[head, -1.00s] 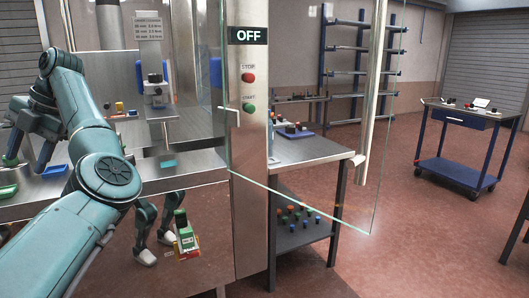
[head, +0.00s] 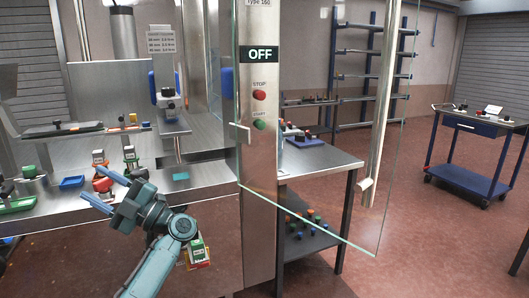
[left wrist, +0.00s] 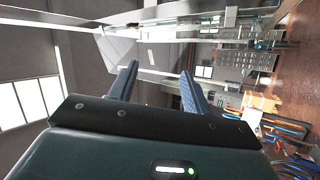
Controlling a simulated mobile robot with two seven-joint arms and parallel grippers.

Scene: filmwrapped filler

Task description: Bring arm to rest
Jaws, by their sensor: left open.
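My left gripper (head: 90,183) is in the lower left of the head view, in front of the steel workbench. Its two blue fingers point up and left, spread apart with nothing between them. The left wrist view also shows the spread, empty fingers (left wrist: 157,70). My teal left forearm (head: 160,255) rises from the bottom edge of the head view. My right gripper is not in view.
The steel bench (head: 212,180) carries a blue tray (head: 72,182), a green tray (head: 17,205) and several small items. A glass door (head: 325,215) stands open beside the OFF panel (head: 260,54). A blue cart (head: 470,180) stands right on open floor.

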